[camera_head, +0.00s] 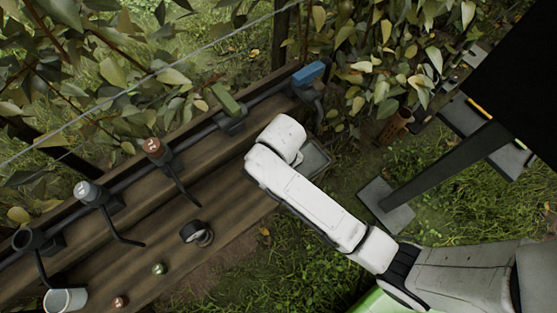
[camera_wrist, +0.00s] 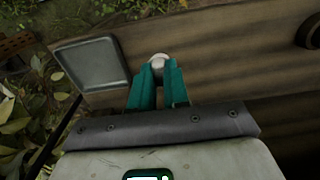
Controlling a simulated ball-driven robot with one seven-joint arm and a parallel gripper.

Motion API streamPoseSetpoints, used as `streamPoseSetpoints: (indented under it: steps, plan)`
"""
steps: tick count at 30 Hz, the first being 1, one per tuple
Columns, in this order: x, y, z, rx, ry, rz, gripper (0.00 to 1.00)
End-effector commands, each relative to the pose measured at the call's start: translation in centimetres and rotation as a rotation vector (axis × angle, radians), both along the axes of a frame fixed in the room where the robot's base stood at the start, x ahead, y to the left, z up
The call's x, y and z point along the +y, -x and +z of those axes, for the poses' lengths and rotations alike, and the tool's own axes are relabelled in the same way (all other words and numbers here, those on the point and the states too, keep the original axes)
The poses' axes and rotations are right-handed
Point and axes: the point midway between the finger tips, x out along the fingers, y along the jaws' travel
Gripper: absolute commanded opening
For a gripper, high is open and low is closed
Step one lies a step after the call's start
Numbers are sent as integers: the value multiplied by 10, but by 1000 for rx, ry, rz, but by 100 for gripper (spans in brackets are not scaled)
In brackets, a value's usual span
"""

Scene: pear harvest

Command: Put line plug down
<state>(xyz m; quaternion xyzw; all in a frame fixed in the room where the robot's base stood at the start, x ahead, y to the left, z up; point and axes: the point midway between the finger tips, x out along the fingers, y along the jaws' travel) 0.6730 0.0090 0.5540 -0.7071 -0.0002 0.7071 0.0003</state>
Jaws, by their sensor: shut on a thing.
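My gripper (camera_wrist: 158,84) has teal fingers and is shut on a small pale round-ended piece, seemingly the line plug (camera_wrist: 158,64). It is over the wooden bench (camera_wrist: 215,55), just right of a shallow grey square tray (camera_wrist: 90,65) in the wrist view. The tray looks empty in its visible part. In the head view, my white arm hides the gripper and the plug, and only an edge of the tray (camera_head: 317,158) shows beside it. How high the plug is above the bench cannot be told.
A pipe along the bench carries a blue lever (camera_head: 308,74), a green lever (camera_head: 226,99), a brown cap (camera_head: 154,148) and a white cap (camera_head: 84,190). A black ring (camera_head: 197,233), small balls (camera_head: 159,268) and a white cup (camera_head: 66,300) stand on the bench. Leaves hang behind.

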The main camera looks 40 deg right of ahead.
Motion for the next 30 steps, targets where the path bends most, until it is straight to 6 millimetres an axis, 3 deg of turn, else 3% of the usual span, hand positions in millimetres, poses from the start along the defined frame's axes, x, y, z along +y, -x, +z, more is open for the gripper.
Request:
streamPoseSetpoints:
  steps: [1,5,11,18,29,30]
  plan:
    - [-1,-6,-10,0,-2,-1,0]
    - [-5,-15,-20,-2,0,-1,0]
    - [-8,-22,-30,0,-1,0,0]
    - [-9,-21,-59,0,0,1,0]
    - [-9,-21,-61,0,0,0,0]
    - [-9,-22,-61,-1,0,0,17]
